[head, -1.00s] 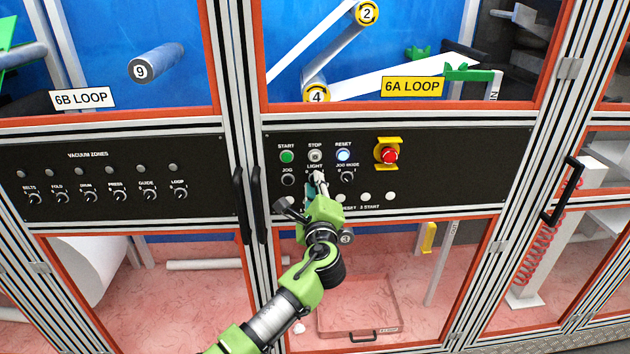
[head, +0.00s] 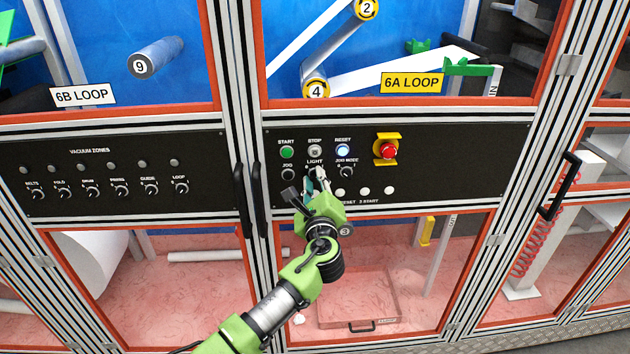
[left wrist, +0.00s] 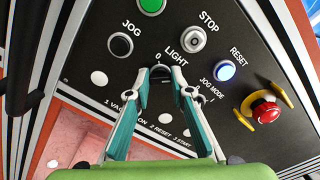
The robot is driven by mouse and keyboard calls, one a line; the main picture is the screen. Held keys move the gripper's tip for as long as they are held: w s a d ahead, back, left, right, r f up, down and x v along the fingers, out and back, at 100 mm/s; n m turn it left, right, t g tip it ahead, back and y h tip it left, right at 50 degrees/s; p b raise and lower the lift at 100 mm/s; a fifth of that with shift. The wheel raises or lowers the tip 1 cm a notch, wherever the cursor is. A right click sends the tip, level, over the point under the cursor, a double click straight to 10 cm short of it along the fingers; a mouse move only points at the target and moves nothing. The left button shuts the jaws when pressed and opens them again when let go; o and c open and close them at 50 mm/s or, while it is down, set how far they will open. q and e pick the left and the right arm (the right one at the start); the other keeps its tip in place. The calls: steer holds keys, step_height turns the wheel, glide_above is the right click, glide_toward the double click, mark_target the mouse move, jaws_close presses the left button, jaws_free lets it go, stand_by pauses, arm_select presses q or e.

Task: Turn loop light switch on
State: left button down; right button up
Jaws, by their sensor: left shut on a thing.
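The light switch is a small black rotary knob (left wrist: 160,72) under the LIGHT label on the black 6A loop control panel (head: 450,170). In the left wrist view it sits between the fingertips of my left gripper (left wrist: 161,79), which is shut on it. The 0 mark shows just above the knob; which way the knob points is hard to tell. In the head view my left gripper (head: 316,181) reaches up to the panel from below and mostly hides the knob. My right gripper is not in view.
Close by are the green START button (head: 287,152), the STOP button (head: 315,152), the lit RESET button (head: 343,151), the JOG MODE knob (head: 346,172) and the red emergency stop (head: 387,150). Black door handles (head: 248,200) stand out to the left.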

arm_select(q)
steer(key=c, duration=1.8)
jaws_free()
steer(key=shift+w+a+r, duration=0.1)
steer(key=shift+r, duration=0.3)
steer(key=shift+c, duration=0.2)
steer(key=shift+o, duration=0.3)
steer(key=shift+w+f, duration=0.1)
steer(key=shift+f, duration=0.2)
steer(key=shift+s, duration=0.45)
steer(key=s, duration=1.1)
